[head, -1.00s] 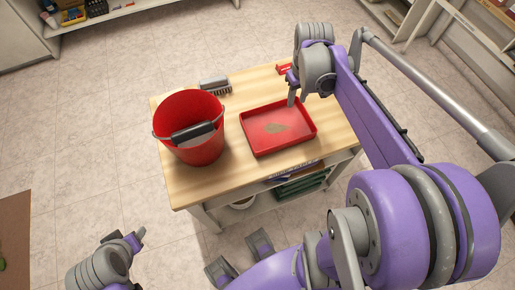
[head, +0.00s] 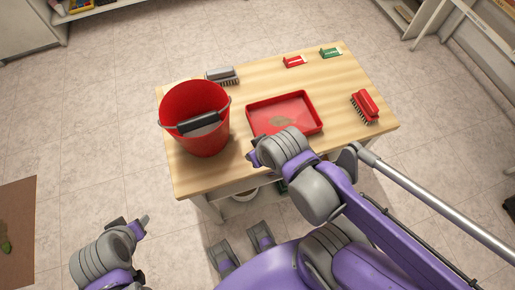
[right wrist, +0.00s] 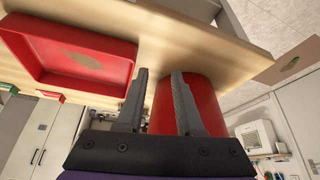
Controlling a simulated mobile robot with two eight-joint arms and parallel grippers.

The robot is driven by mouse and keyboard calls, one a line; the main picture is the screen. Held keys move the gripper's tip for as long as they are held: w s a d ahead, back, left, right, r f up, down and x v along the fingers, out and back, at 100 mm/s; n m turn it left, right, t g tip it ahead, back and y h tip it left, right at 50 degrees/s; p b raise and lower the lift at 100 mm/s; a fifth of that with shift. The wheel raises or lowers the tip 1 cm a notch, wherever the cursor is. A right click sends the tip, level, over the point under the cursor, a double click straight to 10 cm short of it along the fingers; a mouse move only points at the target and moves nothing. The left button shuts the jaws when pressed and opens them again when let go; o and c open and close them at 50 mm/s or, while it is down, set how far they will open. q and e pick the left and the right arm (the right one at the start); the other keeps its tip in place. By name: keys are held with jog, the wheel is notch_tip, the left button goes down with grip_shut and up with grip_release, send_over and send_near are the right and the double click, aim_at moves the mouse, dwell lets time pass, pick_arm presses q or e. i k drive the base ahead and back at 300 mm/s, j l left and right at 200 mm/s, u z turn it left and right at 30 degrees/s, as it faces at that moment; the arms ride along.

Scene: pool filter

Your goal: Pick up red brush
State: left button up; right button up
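The red brush (head: 366,104) lies at the right end of the wooden table, its dark bristles toward the left. Nothing is touching it. My right gripper (head: 256,154) is by the table's front edge, left of the brush and just in front of the red tray; my wrist partly hides it. In the right wrist view its two fingers (right wrist: 160,72) are apart with nothing between them. The red brush cannot be made out in that view. My left gripper (head: 130,222) is low at the left, off the table, its fingertips apart and apparently empty.
A red bucket (head: 207,140) stands on the table's left side, and shows behind the fingers (right wrist: 208,100). The red tray (head: 264,106) lies mid-table. A grey brush (head: 221,74) and small red (head: 293,62) and green (head: 330,52) items lie along the back.

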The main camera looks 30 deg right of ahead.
aim_at(364, 102)
jog(key=z, duration=2.35)
